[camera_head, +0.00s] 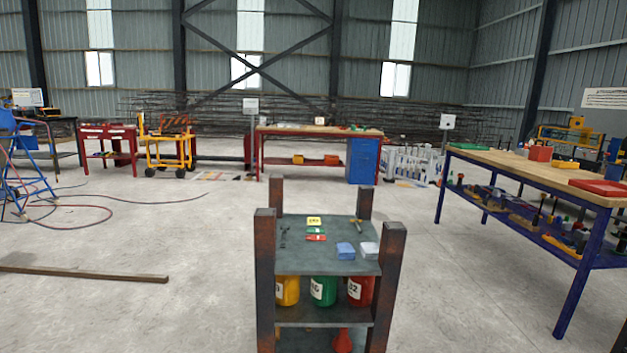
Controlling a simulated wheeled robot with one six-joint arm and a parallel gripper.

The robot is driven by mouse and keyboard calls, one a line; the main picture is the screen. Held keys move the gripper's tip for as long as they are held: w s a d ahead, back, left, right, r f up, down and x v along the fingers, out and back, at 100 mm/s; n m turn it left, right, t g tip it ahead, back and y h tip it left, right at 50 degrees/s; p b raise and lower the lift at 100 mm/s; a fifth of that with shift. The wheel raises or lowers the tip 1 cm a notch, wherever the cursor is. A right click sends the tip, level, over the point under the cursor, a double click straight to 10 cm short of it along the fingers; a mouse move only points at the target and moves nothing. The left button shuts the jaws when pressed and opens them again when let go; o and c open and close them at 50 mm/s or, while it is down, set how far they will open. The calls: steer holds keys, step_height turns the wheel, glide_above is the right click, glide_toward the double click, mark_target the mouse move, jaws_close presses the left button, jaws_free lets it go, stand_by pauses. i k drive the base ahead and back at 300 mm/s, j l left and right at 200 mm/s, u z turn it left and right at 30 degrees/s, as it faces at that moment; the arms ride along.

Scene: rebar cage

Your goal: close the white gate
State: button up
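A low white barred structure (412,163) stands far back, right of centre, between the blue cabinet and the wooden-topped bench. It may be the white gate, but it is small and partly cluttered. I cannot tell whether it is open or shut. My gripper is not in view.
A rack with rusty posts (265,275) stands close in front, holding small tools and coloured containers. A blue-legged bench (452,190) is at the right, a red bench (262,155) at the back. A bar (85,274) and hoses lie on the left floor. Open floor lies between.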

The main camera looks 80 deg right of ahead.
mark_target(396, 163)
steer(key=z, duration=3.45)
steer(key=i+l+z, duration=0.25)
steer(key=i, duration=0.4)
steer(key=i+z, duration=0.3)
steer(key=i, duration=0.35)
steer(key=i+u, duration=0.2)
steer(key=i, duration=0.3)
steer(key=i+u, duration=0.2)
steer(key=i, duration=0.35)
steer(key=i+l+u, duration=0.15)
steer(key=i, duration=0.35)
steer(key=i+l+u, duration=0.2)
steer(key=i, duration=0.25)
steer(key=i+j+u, duration=0.1)
steer(key=i+u, duration=0.25)
steer(key=i, duration=0.5)
steer(key=i+l+u, duration=0.1)
steer(key=i+u, duration=0.25)
steer(key=i, duration=0.5)
steer(key=i+z, duration=0.15)
steer(key=i, duration=3.2)
steer(key=j, duration=0.1)
